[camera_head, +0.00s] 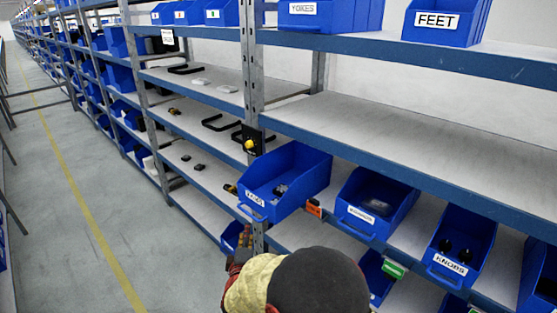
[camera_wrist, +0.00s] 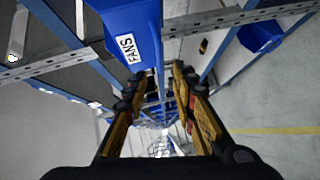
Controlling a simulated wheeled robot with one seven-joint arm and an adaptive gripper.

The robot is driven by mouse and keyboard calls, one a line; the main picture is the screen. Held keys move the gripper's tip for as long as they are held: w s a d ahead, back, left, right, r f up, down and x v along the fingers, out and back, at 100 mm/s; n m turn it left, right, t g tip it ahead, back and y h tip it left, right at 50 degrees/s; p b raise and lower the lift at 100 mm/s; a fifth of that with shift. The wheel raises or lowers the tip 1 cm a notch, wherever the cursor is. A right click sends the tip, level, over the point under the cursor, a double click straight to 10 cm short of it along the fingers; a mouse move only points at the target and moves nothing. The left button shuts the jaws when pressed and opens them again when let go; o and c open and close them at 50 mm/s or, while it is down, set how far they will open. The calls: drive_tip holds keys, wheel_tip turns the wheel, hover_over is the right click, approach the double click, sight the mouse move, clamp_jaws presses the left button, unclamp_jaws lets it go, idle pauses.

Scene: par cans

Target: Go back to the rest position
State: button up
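My gripper (camera_wrist: 157,75) points along a metal rack post in the wrist view. Its two yellow and black fingers stand apart with nothing between them, so it is open and empty. In the head view my gripper (camera_head: 243,241) is partly hidden by my own arm, just below a blue bin (camera_head: 290,170) that juts past the shelf edge. In the wrist view a blue bin (camera_wrist: 125,20) labelled FANS is beside the left finger. I cannot tell whether the finger touches it.
The rack's upright (camera_head: 253,70) and blue-edged shelves (camera_head: 400,125) are close around my gripper. More blue bins (camera_head: 375,203) stand to the right, one labelled KNOBS (camera_head: 460,243). The aisle floor (camera_head: 75,215) at left, with a yellow line, is free.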

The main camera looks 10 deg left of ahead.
drive_tip(key=s+a+f+m+g+y, duration=0.1)
drive_tip(key=s+f+m+g, duration=0.15)
drive_tip(key=f, duration=0.25)
drive_tip(key=s+a+f+m+g, duration=0.1)
drive_tip(key=s+a+f+g, duration=0.15)
drive_tip(key=f, duration=0.25)
drive_tip(key=s+d+f+m+g+y, duration=0.1)
drive_tip(key=s+d+m+g, duration=0.3)
drive_tip(key=s, duration=0.6)
drive_tip(key=s+d+r+m+h, duration=0.1)
drive_tip(key=s+d+r+m, duration=0.2)
drive_tip(key=s+d+r, duration=0.4)
drive_tip(key=s+d+r+m+g+h, duration=0.1)
drive_tip(key=s+d+r+m, duration=0.3)
drive_tip(key=d, duration=1.3)
drive_tip(key=s+d+r+m+h, duration=0.2)
drive_tip(key=s+d+r+m, duration=0.1)
drive_tip(key=s+d+r, duration=0.8)
wheel_tip(320, 180, up, 4)
drive_tip(key=shift+d+f, duration=0.1)
drive_tip(key=shift+d, duration=0.45)
